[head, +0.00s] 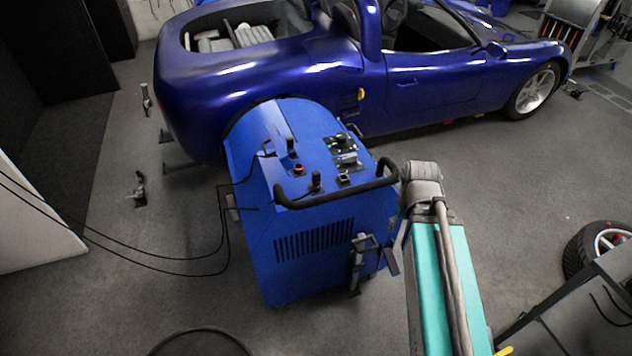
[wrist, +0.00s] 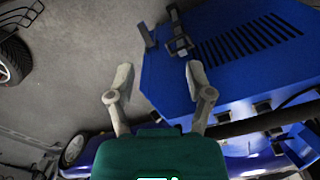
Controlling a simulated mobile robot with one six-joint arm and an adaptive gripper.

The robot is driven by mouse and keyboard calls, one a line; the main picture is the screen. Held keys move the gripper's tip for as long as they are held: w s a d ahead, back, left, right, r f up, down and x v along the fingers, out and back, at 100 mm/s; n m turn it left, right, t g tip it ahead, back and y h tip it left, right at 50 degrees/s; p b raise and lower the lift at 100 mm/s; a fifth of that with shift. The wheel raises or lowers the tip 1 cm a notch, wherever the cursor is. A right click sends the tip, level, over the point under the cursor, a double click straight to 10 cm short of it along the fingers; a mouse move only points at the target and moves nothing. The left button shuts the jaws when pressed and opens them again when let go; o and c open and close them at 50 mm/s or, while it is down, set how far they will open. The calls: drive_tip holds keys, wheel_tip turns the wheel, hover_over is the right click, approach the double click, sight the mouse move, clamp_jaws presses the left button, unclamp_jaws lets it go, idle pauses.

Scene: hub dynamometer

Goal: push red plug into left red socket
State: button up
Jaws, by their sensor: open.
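The blue dynamometer cabinet (head: 315,280) stands in the middle of the head view, with a control panel on its sloping top. A small red-ringed fitting (head: 299,168) shows on the panel's left part, between two upright black connectors (head: 291,148) and (head: 316,182). I cannot tell which is the red plug or the left red socket at this size. My gripper (wrist: 159,75) is open and empty in the wrist view, its two grey fingers spread beside the cabinet's vented side (wrist: 225,55). In the head view my gripper is mostly hidden beyond my arm at the cabinet's right.
A black handlebar (head: 340,193) runs along the cabinet's front top edge. Black cables (head: 150,260) hang from its left side across the floor. A blue car (head: 430,75) stands behind. A wheel (head: 605,245) and a dark frame are at right.

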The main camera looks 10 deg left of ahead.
drive_tip(key=shift+c, duration=0.5)
wheel_tip(320, 180, up, 4)
drive_tip(key=m+g+y+p, duration=0.15)
drive_tip(key=m+p, duration=0.25)
drive_tip(key=m, duration=0.9)
hover_over(317, 172)
drive_tip(key=d, duration=0.1)
drive_tip(key=shift+w+d+t+y, duration=0.2)
drive_tip(key=shift+w+t+y, duration=0.05)
drive_tip(key=shift+w+y, duration=0.1)
drive_tip(key=shift+f+b, duration=0.25)
drive_tip(key=shift+b, duration=0.15)
drive_tip(key=b+x, duration=0.8)
drive_tip(key=shift+f, duration=0.3)
